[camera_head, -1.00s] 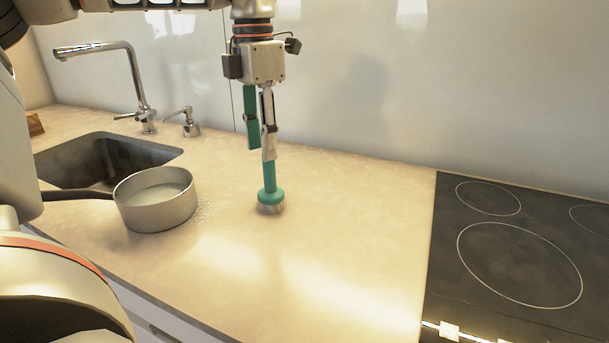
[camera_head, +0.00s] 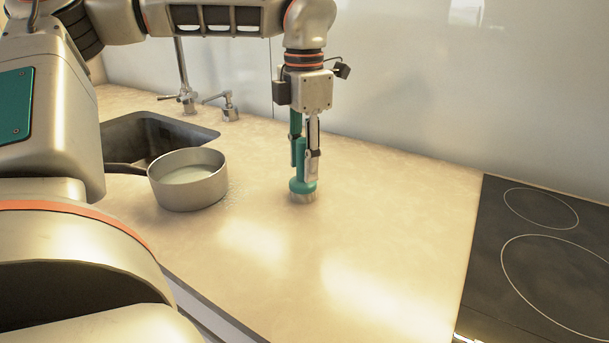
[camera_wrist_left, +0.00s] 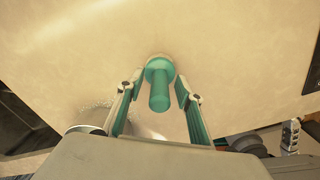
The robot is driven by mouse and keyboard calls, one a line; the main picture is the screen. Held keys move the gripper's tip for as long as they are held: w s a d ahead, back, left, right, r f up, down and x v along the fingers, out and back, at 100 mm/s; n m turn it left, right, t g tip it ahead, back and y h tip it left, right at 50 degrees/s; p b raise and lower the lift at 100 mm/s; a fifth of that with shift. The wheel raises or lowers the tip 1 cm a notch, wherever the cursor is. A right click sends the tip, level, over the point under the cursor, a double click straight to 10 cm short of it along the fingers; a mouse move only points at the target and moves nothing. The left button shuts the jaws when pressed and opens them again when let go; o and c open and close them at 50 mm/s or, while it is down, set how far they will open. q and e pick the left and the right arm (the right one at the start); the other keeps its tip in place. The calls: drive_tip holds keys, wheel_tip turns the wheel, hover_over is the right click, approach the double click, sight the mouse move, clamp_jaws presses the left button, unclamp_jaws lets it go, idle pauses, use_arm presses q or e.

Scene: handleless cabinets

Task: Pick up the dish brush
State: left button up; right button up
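The dish brush (camera_head: 301,184) is teal with a pale bristle end. It stands upright, bristles down, on the beige counter, right of the pot. My left gripper (camera_head: 305,163) points straight down from above, its fingers around the teal handle. In the left wrist view, the brush (camera_wrist_left: 160,88) stands between the two fingers of the left gripper (camera_wrist_left: 160,84), with a visible gap on each side, so the gripper is open. My right gripper is not seen.
A metal pot (camera_head: 188,181) with a dark handle stands left of the brush, near the sink (camera_head: 150,140) and tap (camera_head: 186,95). A black cooktop (camera_head: 540,255) lies at right. The counter (camera_head: 390,215) between brush and cooktop is clear.

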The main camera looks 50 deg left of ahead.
use_arm(q)
drive_tip(key=c, duration=1)
clamp_jaws()
drive_tip(key=shift+r, duration=0.15)
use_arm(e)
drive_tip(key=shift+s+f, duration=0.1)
use_arm(q)
drive_tip(key=shift+r, duration=0.25)
wheel_tip(320, 180, up, 17)
drive_tip(key=p, duration=0.3)
drive_tip(key=shift+r, duration=0.2)
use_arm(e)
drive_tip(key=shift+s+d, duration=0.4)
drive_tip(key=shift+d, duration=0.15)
